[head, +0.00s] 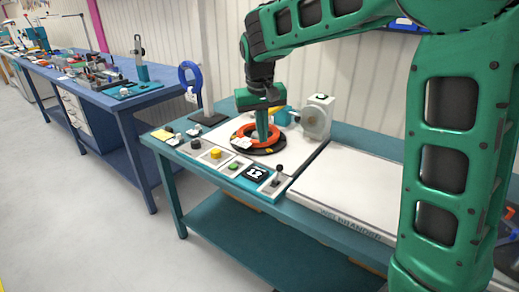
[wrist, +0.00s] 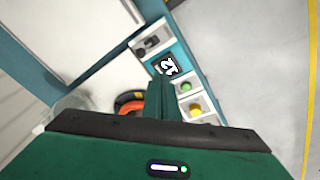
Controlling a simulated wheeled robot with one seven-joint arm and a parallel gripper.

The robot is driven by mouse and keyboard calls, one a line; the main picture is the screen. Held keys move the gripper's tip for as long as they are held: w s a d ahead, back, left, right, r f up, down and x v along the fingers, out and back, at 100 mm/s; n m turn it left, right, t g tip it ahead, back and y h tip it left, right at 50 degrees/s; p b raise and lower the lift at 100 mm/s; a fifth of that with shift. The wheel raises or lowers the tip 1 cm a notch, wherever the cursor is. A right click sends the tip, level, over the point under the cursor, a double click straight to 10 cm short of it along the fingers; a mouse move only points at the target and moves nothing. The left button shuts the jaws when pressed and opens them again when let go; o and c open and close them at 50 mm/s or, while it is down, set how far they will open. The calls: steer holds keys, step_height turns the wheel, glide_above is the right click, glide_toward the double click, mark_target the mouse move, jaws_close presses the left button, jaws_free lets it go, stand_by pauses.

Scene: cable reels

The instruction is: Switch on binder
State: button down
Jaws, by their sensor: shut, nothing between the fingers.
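The binder seems to be the teal bench unit (head: 340,221) with a row of controls along its front edge. The row holds a black lever switch (head: 278,176), a display reading 12 (head: 255,172), a green button (head: 234,167) and a yellow button (head: 215,154). The wrist view also shows the lever switch (wrist: 150,43), display (wrist: 166,66), green button (wrist: 186,87) and yellow button (wrist: 195,108). My gripper (head: 263,140) is shut and empty, pointing down. In the head view it overlaps the orange cable ring; the wrist view shows its fingers (wrist: 159,98) beside the controls.
The orange ring (head: 243,132) lies on a black disc (head: 268,150). A blue reel on a post (head: 189,78) stands behind left, and a pale round housing (head: 318,117) behind right. The white bench top (head: 350,185) at right is clear. A blue table (head: 117,100) stands further left.

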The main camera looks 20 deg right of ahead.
steer(key=shift+d+r, duration=0.2)
steer(key=shift+r, duration=1)
steer(key=s+d+f+m+g, duration=0.1)
steer(key=s+d+f+m, duration=0.15)
steer(key=s+d, duration=1.25)
steer(key=s+d+f+m, duration=0.1)
steer(key=s+d+f, duration=0.1)
steer(key=s, duration=0.8)
steer(key=s+d+f+m+y, duration=0.1)
steer(key=s+f, duration=0.3)
steer(key=s, duration=0.7)
steer(key=shift+d+m+g, duration=0.4)
steer(key=shift+d+m, duration=0.15)
steer(key=shift+d, duration=0.2)
